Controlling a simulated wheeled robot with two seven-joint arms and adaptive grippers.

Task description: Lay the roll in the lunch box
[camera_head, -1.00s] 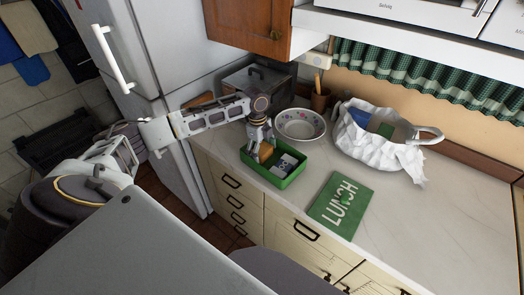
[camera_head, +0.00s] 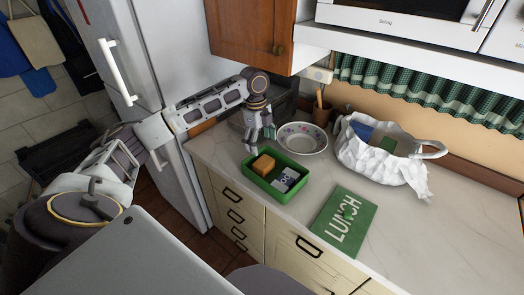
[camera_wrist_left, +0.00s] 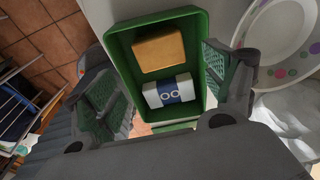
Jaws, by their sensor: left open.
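The roll (camera_head: 263,164), a golden-brown block, lies in the green lunch box (camera_head: 262,185) at its left end. It also shows in the left wrist view (camera_wrist_left: 159,51), inside the box (camera_wrist_left: 122,62). A white and blue packet (camera_head: 287,179) lies beside it in the same box, and it shows in the wrist view (camera_wrist_left: 170,91). My left gripper (camera_head: 260,145) is open and empty just above and behind the box. In the wrist view its two fingers (camera_wrist_left: 170,85) stand wide apart on either side of the box. My right gripper is not in view.
The green lid marked LUNCH (camera_head: 346,221) lies flat on the counter, right of the box. A flowered bowl (camera_head: 303,148) stands behind the box, close to my left gripper. A white bag (camera_head: 375,160) stands farther right. The counter's right side (camera_head: 450,230) is clear.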

